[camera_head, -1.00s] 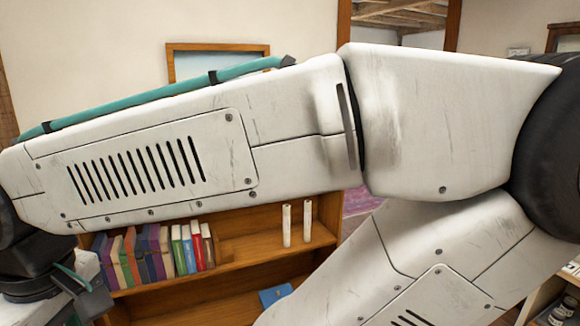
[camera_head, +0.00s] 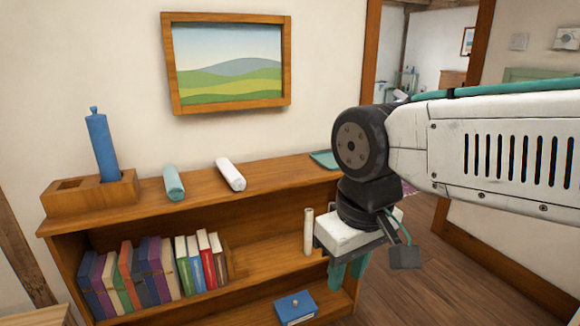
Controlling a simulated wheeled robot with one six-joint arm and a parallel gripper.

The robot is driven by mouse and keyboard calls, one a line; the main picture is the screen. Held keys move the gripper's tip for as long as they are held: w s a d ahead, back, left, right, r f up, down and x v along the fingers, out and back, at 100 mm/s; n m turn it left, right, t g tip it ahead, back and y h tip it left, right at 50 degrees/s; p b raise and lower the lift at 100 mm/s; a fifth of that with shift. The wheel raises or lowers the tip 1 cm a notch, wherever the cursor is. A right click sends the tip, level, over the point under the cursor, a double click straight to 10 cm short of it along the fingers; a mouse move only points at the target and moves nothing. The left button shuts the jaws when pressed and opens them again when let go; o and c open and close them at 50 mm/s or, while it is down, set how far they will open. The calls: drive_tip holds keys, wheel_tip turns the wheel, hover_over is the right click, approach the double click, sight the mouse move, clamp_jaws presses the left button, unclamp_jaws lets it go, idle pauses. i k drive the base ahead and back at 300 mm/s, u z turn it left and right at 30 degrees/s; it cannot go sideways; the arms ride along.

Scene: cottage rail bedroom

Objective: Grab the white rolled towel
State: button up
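The white rolled towel (camera_head: 231,174) lies on the top of the wooden bookcase (camera_head: 268,177), right of a teal rolled towel (camera_head: 173,183). Nothing touches it. My gripper (camera_head: 348,270) hangs to the right of the towel and lower in the picture, in front of the bookcase's right end. Its two teal fingers point down, with a gap between them and nothing visible held there. The fingertips are small and partly hard to make out.
A wooden holder (camera_head: 62,206) with a blue bottle-like object (camera_head: 102,146) stands at the top's left end. A flat teal item (camera_head: 325,160) lies at its right end. Books (camera_head: 150,270), a white cylinder (camera_head: 308,232) and a blue box (camera_head: 295,307) are on lower shelves. Floor is clear at right.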

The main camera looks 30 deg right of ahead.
sight(237, 181)
drive_tip(key=u, duration=2.05)
drive_tip(key=i, duration=2.2)
drive_tip(key=z, duration=3.5)
drive_tip(key=i, duration=0.5)
drive_tip(key=u, duration=0.05)
